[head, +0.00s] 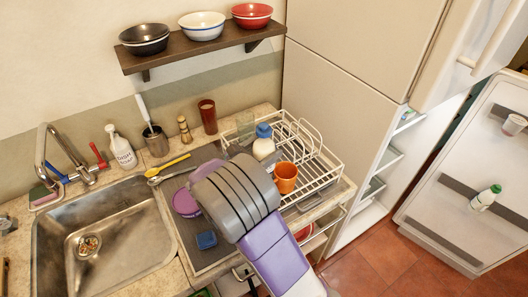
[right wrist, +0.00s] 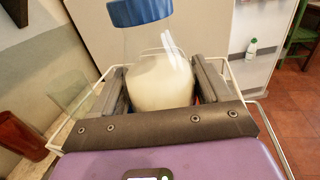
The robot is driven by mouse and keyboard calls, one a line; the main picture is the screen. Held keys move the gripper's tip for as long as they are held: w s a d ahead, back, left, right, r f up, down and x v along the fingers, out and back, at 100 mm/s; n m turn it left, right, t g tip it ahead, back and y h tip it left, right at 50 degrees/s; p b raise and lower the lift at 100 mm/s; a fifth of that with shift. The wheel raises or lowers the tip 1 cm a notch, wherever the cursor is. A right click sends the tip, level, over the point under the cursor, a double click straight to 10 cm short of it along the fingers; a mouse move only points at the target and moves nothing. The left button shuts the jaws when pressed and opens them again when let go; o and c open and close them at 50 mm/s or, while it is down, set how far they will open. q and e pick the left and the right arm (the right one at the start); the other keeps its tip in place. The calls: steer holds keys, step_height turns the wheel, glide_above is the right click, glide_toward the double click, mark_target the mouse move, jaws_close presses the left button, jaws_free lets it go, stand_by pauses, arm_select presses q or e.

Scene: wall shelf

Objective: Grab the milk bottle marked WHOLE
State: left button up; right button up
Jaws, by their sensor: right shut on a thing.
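A milk bottle with a blue cap (head: 263,146) stands upright at the dish rack, and its clear shoulder and white milk fill the middle of the right wrist view (right wrist: 160,78). No marking on it can be read. My right gripper (right wrist: 163,88) is shut on this bottle, with one dark finger on each side of it. In the head view my purple and grey right arm hides the lower part of the bottle and the fingers. A second bottle, with a green cap (head: 486,198), is on the open fridge door. My left gripper is not in view.
A white wire dish rack (head: 318,178) surrounds the bottle, with an orange cup (head: 286,178) close on its right. A clear glass (head: 245,122) and a dark red tumbler (head: 208,117) stand to the left. A shelf (head: 190,52) with bowls hangs above. The fridge door (head: 465,150) is open.

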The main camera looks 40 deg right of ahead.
mark_target(259, 138)
steer(key=shift+r+p, duration=0.85)
steer(key=shift+r, duration=1.9)
